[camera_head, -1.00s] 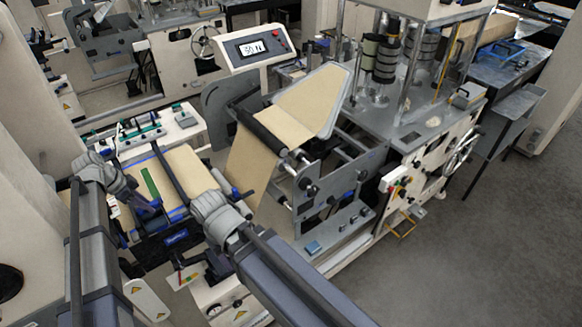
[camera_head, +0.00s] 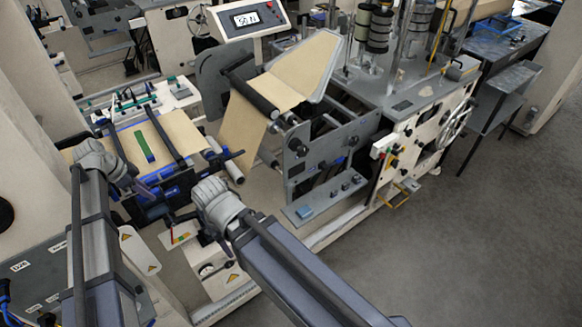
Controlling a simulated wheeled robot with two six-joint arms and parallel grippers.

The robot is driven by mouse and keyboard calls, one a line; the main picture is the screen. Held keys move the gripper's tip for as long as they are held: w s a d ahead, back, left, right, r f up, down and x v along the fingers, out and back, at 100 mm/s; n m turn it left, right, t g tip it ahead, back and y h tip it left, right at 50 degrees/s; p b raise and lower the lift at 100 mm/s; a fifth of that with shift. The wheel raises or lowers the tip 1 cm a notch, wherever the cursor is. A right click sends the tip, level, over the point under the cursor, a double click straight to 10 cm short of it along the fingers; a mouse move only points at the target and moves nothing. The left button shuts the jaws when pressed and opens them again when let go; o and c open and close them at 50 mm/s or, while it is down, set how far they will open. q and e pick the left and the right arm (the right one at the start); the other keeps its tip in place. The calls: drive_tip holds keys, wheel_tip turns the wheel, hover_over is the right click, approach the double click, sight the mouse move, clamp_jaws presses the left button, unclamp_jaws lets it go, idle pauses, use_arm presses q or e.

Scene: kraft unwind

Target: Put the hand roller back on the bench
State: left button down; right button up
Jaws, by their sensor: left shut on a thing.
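My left gripper (camera_head: 142,187) is at the near edge of the splice bench (camera_head: 183,133), its fingers dark and small in the view. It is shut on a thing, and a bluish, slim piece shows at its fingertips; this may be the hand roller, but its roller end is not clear. The bench carries brown kraft paper and a green strip (camera_head: 144,142) between dark bars. My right gripper (camera_head: 184,216) is mostly hidden by its own grey wrist, just right of the left one and in front of the bench; its jaws cannot be made out.
The machine with a brown web (camera_head: 243,128) over a dark roller stands right of the bench. A panel with a display (camera_head: 246,19) stands behind. A ledge with green-handled parts (camera_head: 140,100) lies beyond the bench. Grey floor (camera_head: 470,235) is clear at the right.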

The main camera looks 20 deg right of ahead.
wheel_tip(320, 180, down, 15)
drive_tip(key=b, duration=1.3)
drive_tip(key=shift+b, duration=0.4)
